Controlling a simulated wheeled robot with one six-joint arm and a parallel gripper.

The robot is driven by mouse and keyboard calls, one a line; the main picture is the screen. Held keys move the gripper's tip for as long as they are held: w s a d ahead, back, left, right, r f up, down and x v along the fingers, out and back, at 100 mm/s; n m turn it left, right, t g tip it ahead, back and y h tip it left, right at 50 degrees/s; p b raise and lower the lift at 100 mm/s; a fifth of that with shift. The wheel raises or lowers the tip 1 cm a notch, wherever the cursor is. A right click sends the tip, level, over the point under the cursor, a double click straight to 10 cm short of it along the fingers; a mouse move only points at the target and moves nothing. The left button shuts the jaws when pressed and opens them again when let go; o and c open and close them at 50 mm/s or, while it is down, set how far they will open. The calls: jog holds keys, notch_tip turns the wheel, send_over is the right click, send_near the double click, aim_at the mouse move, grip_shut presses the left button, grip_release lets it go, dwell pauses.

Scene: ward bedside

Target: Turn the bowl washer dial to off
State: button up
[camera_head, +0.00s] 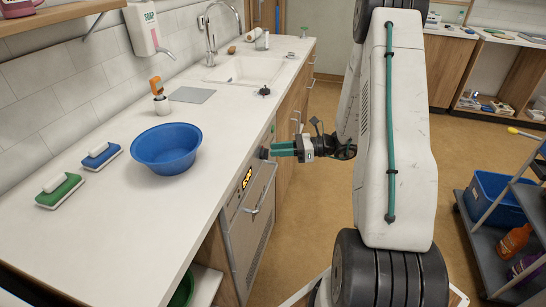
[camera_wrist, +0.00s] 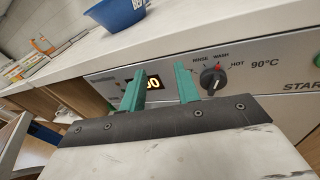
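The bowl washer (camera_head: 246,228) is built in under the counter, and its grey control panel also shows in the wrist view (camera_wrist: 270,50). RINSE and HOT are printed on either side. I cannot see an OFF label; part of the panel left of the dial is behind a finger. My gripper (camera_wrist: 160,86) has two teal fingers spread apart with nothing between them. The right finger is just left of the dial. In the head view my gripper (camera_head: 283,149) points left at the panel.
A lit display (camera_wrist: 152,83) shows between the fingers. A green button (camera_wrist: 317,61) is at the panel's right. The counter (camera_head: 120,235) above holds a blue bowl (camera_head: 166,149) and brushes. A door handle (camera_head: 254,211) sticks out below the panel. A cart (camera_head: 500,250) stands at right.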

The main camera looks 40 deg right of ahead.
aim_at(265, 154)
jog(key=d+f+m+t+h, duration=0.35)
jog(key=d+f+m, duration=0.2)
jog(key=f, duration=0.25)
jog(key=x, duration=0.7)
jog(key=shift+w+d+r+t+y, duration=0.25)
jog(key=shift+r+t+y, duration=0.1)
jog(key=shift+r, duration=0.15)
grip_shut()
